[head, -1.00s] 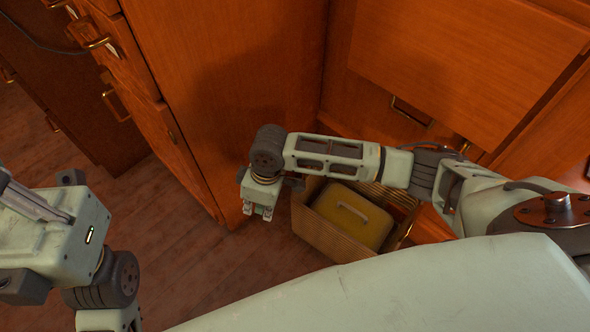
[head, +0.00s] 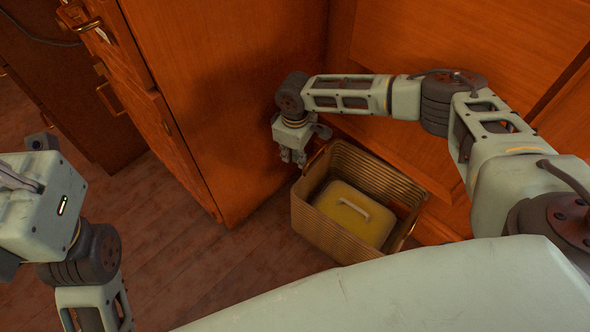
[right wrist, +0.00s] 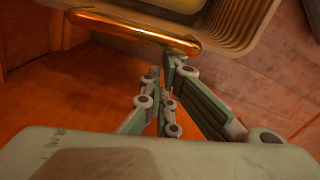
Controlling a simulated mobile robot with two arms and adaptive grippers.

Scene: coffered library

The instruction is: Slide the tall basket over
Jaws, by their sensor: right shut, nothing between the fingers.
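The tall basket (head: 325,232) is a tan, ribbed, open-topped box standing on the floor. It sits in the corner between the cabinet side and the wooden panels. My right gripper (head: 293,158) is shut and empty, pointing down just beyond the basket's left end. In the right wrist view, the shut fingers (right wrist: 166,85) are close to a shiny copper-coloured bar handle (right wrist: 135,32) on the basket (right wrist: 238,30). I cannot tell whether they touch it. My left arm shows at the left edge, but its gripper is out of view.
A yellow lidded box with a pale handle (head: 350,215) lies inside the basket. The tall cabinet (head: 225,90) stands to the left, and wooden panelling (head: 450,60) is behind. The wooden floor (head: 190,260) is clear to the basket's left.

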